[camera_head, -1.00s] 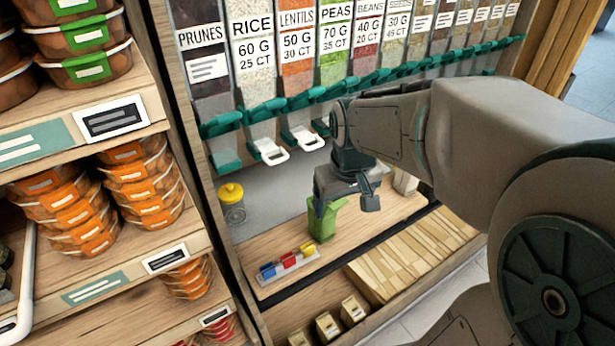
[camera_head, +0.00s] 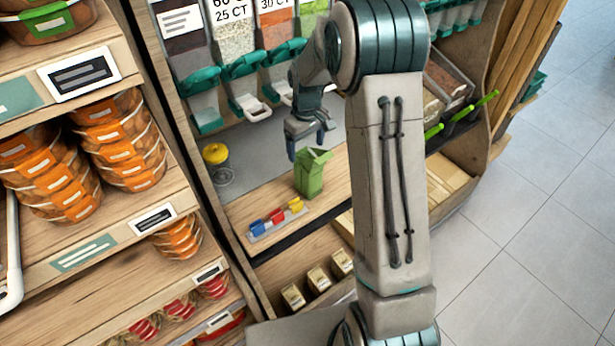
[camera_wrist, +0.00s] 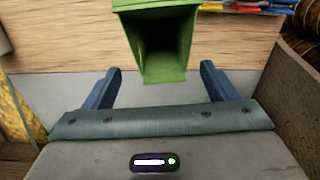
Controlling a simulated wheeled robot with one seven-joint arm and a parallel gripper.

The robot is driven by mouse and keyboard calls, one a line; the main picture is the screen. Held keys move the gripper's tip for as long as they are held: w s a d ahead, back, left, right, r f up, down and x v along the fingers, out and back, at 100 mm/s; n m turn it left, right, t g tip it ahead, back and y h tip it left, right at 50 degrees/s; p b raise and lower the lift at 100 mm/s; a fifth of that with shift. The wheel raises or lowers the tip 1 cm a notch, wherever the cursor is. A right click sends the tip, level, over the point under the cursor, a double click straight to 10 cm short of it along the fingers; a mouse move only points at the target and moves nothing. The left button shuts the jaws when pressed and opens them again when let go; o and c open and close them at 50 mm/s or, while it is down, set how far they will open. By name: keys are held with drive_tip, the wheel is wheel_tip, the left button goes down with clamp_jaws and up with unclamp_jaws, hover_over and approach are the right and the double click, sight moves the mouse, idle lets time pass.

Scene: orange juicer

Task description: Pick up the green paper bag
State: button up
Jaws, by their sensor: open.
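The green paper bag (camera_head: 312,173) stands upright on the wooden counter (camera_head: 262,212), its top open. In the wrist view the bag (camera_wrist: 163,42) shows its dark open mouth, beyond and roughly between my two fingers. My gripper (camera_head: 308,151) is open and empty, just above and slightly left of the bag in the head view. In the wrist view my gripper (camera_wrist: 160,88) has its fingers spread wide. I cannot tell whether any finger touches the bag.
A yellow-lidded jar (camera_head: 217,162) stands left of the bag. A strip with red, blue and yellow clips (camera_head: 275,219) lies in front. Dispensers with teal spouts (camera_head: 245,70) hang behind. A shelf with orange tubs (camera_head: 120,140) is at left. Open floor (camera_head: 530,230) lies right.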

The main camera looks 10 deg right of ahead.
sight(306, 165)
drive_tip(key=f, duration=0.5)
drive_tip(key=f+p, duration=0.1)
drive_tip(key=f, duration=0.1)
drive_tip(key=shift+s+a+f, duration=0.1)
drive_tip(key=shift+s+f, duration=0.2)
drive_tip(key=c, duration=1.1)
